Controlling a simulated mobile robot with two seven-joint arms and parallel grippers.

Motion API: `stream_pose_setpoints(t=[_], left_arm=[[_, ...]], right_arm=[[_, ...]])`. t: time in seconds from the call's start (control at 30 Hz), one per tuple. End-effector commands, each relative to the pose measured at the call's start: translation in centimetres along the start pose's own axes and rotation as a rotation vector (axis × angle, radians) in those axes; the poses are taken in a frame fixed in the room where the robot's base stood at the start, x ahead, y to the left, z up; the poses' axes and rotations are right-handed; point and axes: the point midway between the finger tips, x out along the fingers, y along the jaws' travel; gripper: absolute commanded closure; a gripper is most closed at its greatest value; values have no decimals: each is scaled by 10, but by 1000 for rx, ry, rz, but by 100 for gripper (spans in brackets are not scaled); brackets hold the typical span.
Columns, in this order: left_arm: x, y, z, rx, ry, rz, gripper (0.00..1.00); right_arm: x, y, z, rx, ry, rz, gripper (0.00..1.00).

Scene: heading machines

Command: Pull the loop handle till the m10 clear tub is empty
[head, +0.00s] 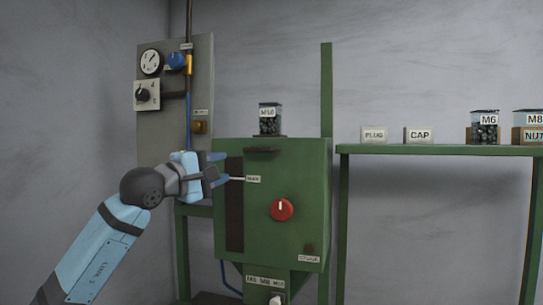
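The m10 clear tub (270,119) stands on top of the green machine (290,170) and holds dark pieces. A dark vertical slot (235,215) runs down the machine's front left, with a thin pale bar (237,178) beside a small label (253,179). My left gripper (224,170) is at the upper part of this slot, its blue fingers spread apart. I cannot make out the loop handle clearly; the gripper covers part of the slot. My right gripper is not in view.
A red knob (282,209) is on the machine front. A grey panel (173,125) with a gauge and knobs stands behind left. A green shelf (440,150) at right bears PLUG and CAP signs and the M6 tub (484,128). A green post (327,90) rises behind the machine.

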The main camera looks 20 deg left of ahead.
Motion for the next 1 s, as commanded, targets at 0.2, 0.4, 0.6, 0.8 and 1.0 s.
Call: stream_pose_setpoints(t=[0.2, 0.4, 0.6, 0.8, 1.0], left_arm=[[10, 13, -6, 52, 33, 7, 60], [48, 15, -6, 47, 29, 6, 60], [92, 15, -8, 46, 30, 5, 60], [122, 14, -9, 47, 30, 7, 60], [135, 12, -9, 48, 29, 6, 60]], right_arm=[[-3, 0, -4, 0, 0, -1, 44], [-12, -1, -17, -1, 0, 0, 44], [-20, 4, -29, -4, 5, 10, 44], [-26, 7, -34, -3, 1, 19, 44], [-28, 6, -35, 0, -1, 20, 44]])
